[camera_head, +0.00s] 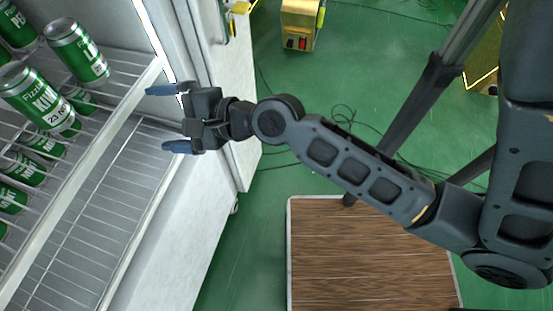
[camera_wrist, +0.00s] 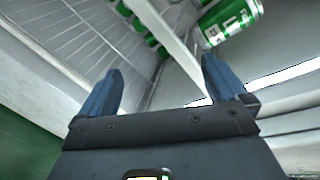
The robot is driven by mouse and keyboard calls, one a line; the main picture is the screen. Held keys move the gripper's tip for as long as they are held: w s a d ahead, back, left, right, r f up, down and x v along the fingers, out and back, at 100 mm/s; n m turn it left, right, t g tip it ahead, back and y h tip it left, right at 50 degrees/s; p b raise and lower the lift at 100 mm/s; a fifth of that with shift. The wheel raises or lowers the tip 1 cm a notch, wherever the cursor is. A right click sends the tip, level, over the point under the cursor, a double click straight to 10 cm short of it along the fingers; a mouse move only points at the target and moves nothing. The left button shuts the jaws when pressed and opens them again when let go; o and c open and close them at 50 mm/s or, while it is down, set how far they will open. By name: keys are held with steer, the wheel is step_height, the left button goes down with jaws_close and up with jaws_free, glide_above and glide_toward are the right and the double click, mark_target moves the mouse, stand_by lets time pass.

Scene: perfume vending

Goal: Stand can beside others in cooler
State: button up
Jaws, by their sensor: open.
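Green and silver cans stand on the wire shelves of the cooler (camera_head: 150,75). On the upper shelf, one can (camera_head: 77,51) is nearest my gripper, and another can (camera_head: 38,98) stands at its lower left. More cans, such as one (camera_head: 43,143), show through the wires on a lower level. My gripper (camera_head: 168,118) is open and empty at the cooler's front, to the right of the shelf edge. In the wrist view, my gripper's blue fingers (camera_wrist: 160,85) are spread with nothing between them. A can (camera_wrist: 231,22) shows above the right finger, apart from it.
A wooden-topped platform (camera_head: 370,250) stands on the green floor below my arm. A yellow box (camera_head: 298,24) sits at the top. Black cables lie on the floor. The lower wire shelf (camera_head: 105,215) has a bare stretch near its front.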

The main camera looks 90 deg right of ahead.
steer(key=s+a+r+n+y, duration=0.1)
steer(key=s+a+n, duration=0.5)
steer(key=s+n, duration=0.3)
steer(key=s+a+r+n+y, duration=0.1)
steer(key=s+a+n, duration=0.5)
steer(key=n, duration=1.1)
steer(key=shift+s+r+n+y, duration=0.35)
steer(key=shift+s+y, duration=0.15)
steer(key=shift+s, duration=1.75)
steer(key=shift+a, duration=0.1)
steer(key=shift+c, duration=0.2)
